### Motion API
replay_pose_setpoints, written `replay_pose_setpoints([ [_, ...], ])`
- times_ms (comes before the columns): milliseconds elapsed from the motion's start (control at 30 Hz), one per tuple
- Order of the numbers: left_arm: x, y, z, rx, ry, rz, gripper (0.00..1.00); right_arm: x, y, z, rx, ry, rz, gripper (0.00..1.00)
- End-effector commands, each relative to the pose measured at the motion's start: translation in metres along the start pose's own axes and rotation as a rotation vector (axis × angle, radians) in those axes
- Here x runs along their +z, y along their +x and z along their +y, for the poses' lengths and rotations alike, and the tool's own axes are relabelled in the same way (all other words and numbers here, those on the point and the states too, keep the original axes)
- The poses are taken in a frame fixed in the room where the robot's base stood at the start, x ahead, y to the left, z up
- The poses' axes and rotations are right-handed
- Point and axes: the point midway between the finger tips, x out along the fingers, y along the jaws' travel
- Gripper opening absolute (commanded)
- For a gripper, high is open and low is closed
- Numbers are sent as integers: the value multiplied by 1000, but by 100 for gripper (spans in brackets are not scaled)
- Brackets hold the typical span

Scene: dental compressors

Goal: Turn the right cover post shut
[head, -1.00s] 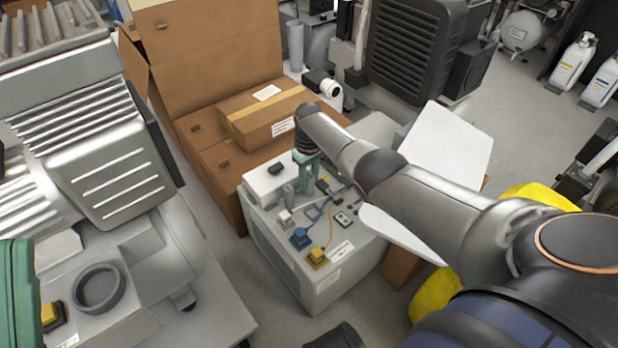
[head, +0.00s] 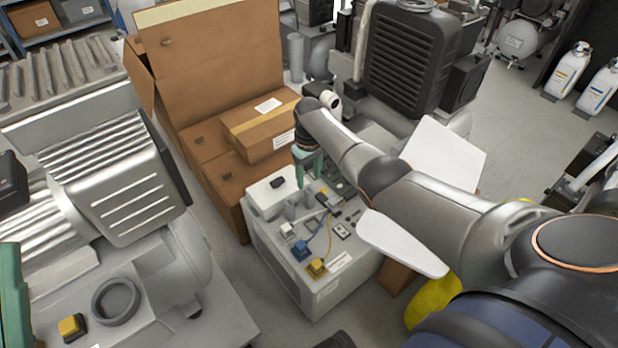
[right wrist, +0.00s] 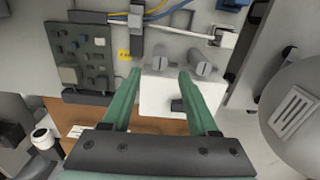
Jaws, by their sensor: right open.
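The open control unit (head: 335,290) stands in the middle of the head view. Its white cover block (head: 262,202) has a black tab and two grey posts. In the right wrist view the posts have slotted tops: one post (right wrist: 159,63) lies between my fingertips, the other post (right wrist: 203,66) to their right. The first seems to be the post (head: 302,197) further right in the head view. My right gripper (head: 308,178) is open above the block; its green fingers (right wrist: 159,75) look empty. Contact cannot be told. A green part at the head view's left edge may be my left gripper (head: 12,300).
A circuit board (right wrist: 82,55) lies left in the wrist view. An open cardboard box (head: 205,60) stands behind the unit. A large compressor (head: 125,200) fills the left.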

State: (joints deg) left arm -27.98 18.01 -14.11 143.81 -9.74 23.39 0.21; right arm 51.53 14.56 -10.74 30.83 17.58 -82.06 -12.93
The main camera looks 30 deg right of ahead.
Motion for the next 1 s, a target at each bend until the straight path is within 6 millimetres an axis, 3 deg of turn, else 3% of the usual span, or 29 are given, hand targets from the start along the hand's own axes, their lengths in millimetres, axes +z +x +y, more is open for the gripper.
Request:
replay_pose_setpoints([
  [33, -10, 9, -4, 2, 5, 4, 0, 0, -17, 0, 1, 0, 1, 60],
  [100, -16, 14, -6, 7, 23, 11, 0, 0, -28, 0, 1, 0, 1, 60],
  [300, -25, 22, -12, 1, 55, 20, 0, 0, -48, 0, 0, 0, 0, 60],
  [1000, -23, 21, -12, -9, 51, 6, 0, -1, -50, 0, 5, -2, 8, 60],
])
